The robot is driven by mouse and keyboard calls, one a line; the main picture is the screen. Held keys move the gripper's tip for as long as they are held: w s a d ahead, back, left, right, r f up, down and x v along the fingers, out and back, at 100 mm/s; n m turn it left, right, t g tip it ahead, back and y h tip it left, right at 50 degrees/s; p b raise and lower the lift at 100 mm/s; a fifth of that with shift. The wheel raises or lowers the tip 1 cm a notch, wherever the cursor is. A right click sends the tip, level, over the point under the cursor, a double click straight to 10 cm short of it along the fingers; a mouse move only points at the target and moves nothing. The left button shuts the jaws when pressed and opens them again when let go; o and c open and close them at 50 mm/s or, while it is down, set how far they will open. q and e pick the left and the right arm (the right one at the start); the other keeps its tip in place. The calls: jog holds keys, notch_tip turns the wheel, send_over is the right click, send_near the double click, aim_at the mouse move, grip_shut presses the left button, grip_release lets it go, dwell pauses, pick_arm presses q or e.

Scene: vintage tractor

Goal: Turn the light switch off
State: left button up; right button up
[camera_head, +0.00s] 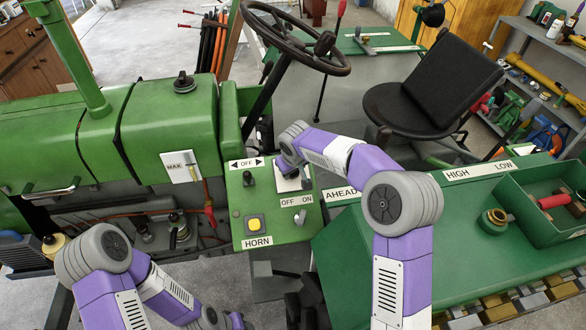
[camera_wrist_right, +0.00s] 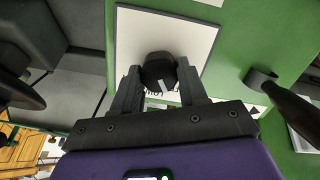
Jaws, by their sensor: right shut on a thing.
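A black round knob (camera_wrist_right: 158,72) with a white mark sits on a white plate (camera_wrist_right: 205,38) in the right wrist view. My right gripper (camera_wrist_right: 160,66) is shut on this knob, one finger on each side. In the head view the plate (camera_head: 282,186) is on the green control panel (camera_head: 243,200), and my right gripper (camera_head: 300,172) mostly hides the knob. An "OFF ON" label (camera_head: 297,201) is just below the plate, with a small grey toggle (camera_head: 299,217) under it. Which control is the light switch cannot be read. My left arm enters at lower left; its fingertips are out of view.
A black lever (camera_head: 248,178) under an arrowed "OFF" label and a yellow horn button (camera_head: 254,223) are on the panel close to my right gripper. The steering wheel (camera_head: 293,40) is above. A green tray (camera_head: 545,215) stands at right.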

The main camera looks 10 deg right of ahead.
jog(key=shift+n, duration=1.1)
jog(key=o, duration=1.1)
jog(key=shift+c, duration=0.2)
jog(key=v, duration=0.7)
jog(key=shift+s+r, duration=0.25)
jog(key=shift+r, duration=0.05)
jog(key=shift+a, duration=0.1)
